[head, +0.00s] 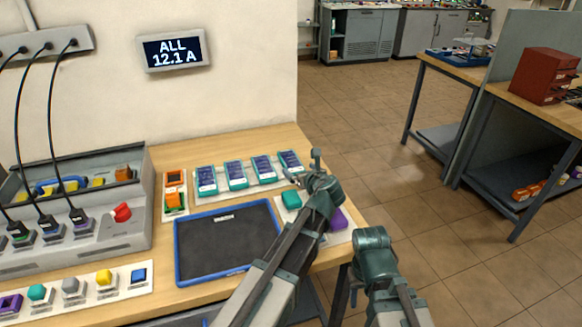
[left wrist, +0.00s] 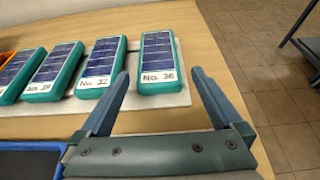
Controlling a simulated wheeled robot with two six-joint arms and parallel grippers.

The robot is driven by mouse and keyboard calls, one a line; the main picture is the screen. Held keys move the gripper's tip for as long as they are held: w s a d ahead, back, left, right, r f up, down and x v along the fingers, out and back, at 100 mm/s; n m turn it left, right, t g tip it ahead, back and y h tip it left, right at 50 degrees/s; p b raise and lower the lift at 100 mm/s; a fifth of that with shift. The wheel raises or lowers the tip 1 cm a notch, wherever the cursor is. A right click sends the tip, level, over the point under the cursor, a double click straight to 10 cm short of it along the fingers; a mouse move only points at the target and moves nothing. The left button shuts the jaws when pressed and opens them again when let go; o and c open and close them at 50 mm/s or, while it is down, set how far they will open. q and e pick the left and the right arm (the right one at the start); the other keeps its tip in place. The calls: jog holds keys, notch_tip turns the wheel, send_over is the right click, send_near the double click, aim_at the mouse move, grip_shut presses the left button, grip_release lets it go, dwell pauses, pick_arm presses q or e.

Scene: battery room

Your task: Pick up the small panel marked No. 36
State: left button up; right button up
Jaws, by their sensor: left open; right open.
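The small panel marked No. 36 (left wrist: 160,62) has a teal frame, dark blue cells and a white handwritten label. It lies on a pale strip at the right end of a row of similar panels; in the head view it is the rightmost one (head: 291,161). My left gripper (left wrist: 160,78) is open and empty, its two fingers spread on either side of the panel's near end, apart from it. In the head view my left gripper (head: 302,168) is just right of the panel. My right gripper (head: 357,288) is low beside the table's right edge, holding nothing visible.
The panel beside it, seemingly No. 32 (left wrist: 103,66), is close on the left. A blue-edged dark tray (head: 226,243) lies in front. Teal and purple blocks (head: 336,219) sit at the table's right edge. A cabled charger (head: 85,250) stands left. Floor is open at right.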

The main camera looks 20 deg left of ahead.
aim_at(293, 165)
pick_arm(q)
jog(key=shift+b+x, duration=0.9)
jog(key=shift+x, duration=1.85)
jog(key=shift+s+a+r, duration=0.1)
jog(key=shift+r, duration=0.05)
jog(key=c, duration=1.4)
jog(key=shift+r, duration=0.1)
jog(key=shift+r+p, duration=0.55)
jog(key=shift+p, duration=0.15)
notch_tip(293, 165, up, 3)
jog(key=p, duration=0.3)
jog(key=s+d, duration=0.1)
jog(key=s, duration=0.4)
jog(key=s+d, duration=0.1)
jog(key=s, duration=0.9)
jog(key=shift+s+d+r+p, duration=0.3)
jog(key=shift+s+d+r, duration=0.05)
jog(key=shift+s+d, duration=0.05)
